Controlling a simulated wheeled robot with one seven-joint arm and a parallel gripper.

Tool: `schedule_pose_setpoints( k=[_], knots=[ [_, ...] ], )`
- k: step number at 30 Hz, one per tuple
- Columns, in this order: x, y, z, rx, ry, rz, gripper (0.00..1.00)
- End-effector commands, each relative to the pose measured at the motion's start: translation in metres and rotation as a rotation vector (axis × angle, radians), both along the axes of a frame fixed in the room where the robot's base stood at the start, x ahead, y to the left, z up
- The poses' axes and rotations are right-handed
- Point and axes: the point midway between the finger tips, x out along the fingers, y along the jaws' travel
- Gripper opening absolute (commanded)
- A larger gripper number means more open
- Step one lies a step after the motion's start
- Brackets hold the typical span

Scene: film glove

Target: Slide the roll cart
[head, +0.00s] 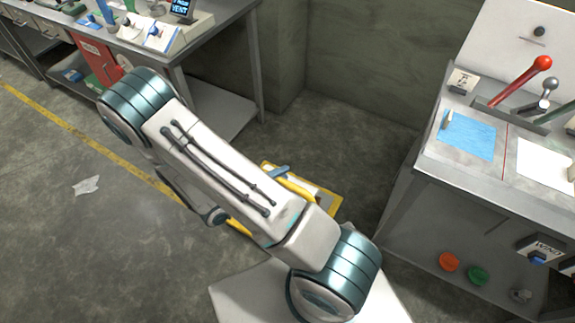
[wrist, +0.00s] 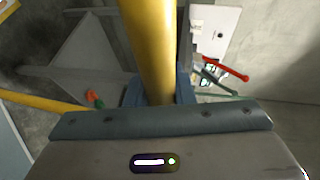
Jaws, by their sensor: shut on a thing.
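The roll cart (head: 327,204) is a low yellow frame on the floor, mostly hidden behind my arm in the head view. A yellow bar of it (head: 297,188) shows beside the arm, with a small blue piece at the bar that looks like part of my gripper. In the wrist view a thick yellow bar (wrist: 148,45) runs down between the blue-grey fingers of my gripper (wrist: 158,93), which is shut on it. Another yellow bar (wrist: 38,103) runs off to the left there. The cart's wheels and most of its load are hidden.
A grey workbench (head: 480,185) with a red lever (head: 525,80) stands at the right. Another bench (head: 215,45) stands at the upper left. Between them is an open floor bay (head: 345,125) against the wall. A paper scrap (head: 87,185) lies on the open floor at left.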

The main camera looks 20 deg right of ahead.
Motion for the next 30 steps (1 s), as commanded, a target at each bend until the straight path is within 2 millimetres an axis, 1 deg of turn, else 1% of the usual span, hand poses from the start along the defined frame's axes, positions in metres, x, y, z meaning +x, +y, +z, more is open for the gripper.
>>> schedule_pose_setpoints(
  k=[6,15,16,18,26,30],
  knots=[
    [-0.004,0.007,-0.001,0.002,0.003,0.003,0.0],
    [-0.003,0.009,-0.002,0.003,0.003,0.007,0.0],
    [-0.003,0.009,-0.002,0.003,0.003,0.007,0.27],
    [-0.003,0.008,-0.001,0.002,0.002,0.007,0.43],
    [-0.003,0.006,-0.001,0.001,0.001,0.002,0.43],
    [-0.004,0.015,0.0,0.001,0.0,0.004,0.43]
  ],
)
